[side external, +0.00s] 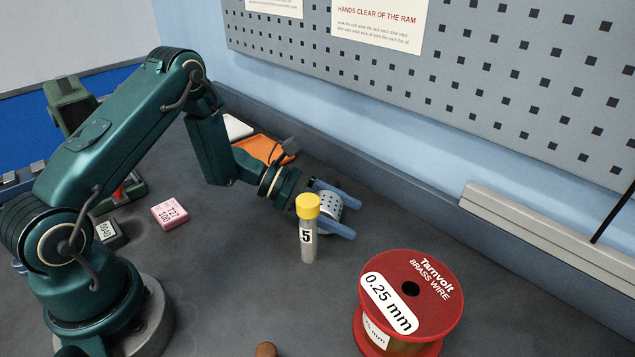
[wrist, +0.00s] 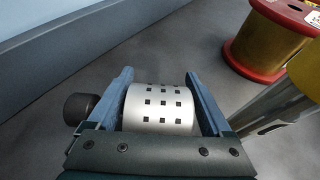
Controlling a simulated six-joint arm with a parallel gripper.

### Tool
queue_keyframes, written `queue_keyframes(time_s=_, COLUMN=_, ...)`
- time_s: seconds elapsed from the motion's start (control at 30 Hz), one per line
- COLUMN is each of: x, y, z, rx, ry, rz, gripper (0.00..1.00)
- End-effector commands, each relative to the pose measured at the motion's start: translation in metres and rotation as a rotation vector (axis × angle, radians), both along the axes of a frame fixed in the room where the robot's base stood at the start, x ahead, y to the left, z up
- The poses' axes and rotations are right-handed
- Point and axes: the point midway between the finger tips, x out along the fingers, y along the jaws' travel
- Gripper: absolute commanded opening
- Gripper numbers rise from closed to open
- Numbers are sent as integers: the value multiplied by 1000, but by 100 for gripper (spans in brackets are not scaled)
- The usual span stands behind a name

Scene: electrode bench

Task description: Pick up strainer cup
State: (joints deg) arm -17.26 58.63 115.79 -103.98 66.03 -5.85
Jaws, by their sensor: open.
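The strainer cup is a silvery cylinder with rows of small dark square holes. In the wrist view the cup (wrist: 160,108) lies between the two blue fingers of my gripper (wrist: 157,85), which is open around it. A narrow gap shows near the right finger; whether the left finger touches the cup I cannot tell. In the side external view the cup (side external: 328,212) shows between the fingers of my gripper (side external: 345,208), partly hidden by the yellow-capped vial in front. The cup's near end is hidden by my gripper body in the wrist view.
The yellow-capped vial (side external: 308,230) marked 5 stands close in front of my gripper. A red wire spool (side external: 425,280) stands to the right. A dark round knob-like object (wrist: 80,108) is just left of the left finger. A pink box (side external: 169,214) and orange tray (side external: 262,147) lie leftward.

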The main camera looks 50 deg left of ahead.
Motion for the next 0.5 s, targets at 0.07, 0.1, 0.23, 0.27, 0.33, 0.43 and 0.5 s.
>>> queue_keyframes(time_s=0.07, x=1, y=-1, z=-1, rx=0, ry=0, rz=1, gripper=84)
queue_keyframes(time_s=0.1, x=1, y=-1, z=-1, rx=0, ry=0, rz=2, gripper=84)
queue_keyframes(time_s=0.23, x=1, y=-1, z=-1, rx=0, ry=0, rz=1, gripper=80)
queue_keyframes(time_s=0.27, x=1, y=-1, z=0, rx=0, ry=0, rz=1, gripper=68)
queue_keyframes(time_s=0.33, x=1, y=-1, z=0, rx=0, ry=0, rz=1, gripper=42)
queue_keyframes(time_s=0.43, x=1, y=-1, z=0, rx=0, ry=0, rz=1, gripper=3)
queue_keyframes(time_s=0.5, x=1, y=-1, z=0, rx=-1, ry=-1, rz=1, gripper=0)
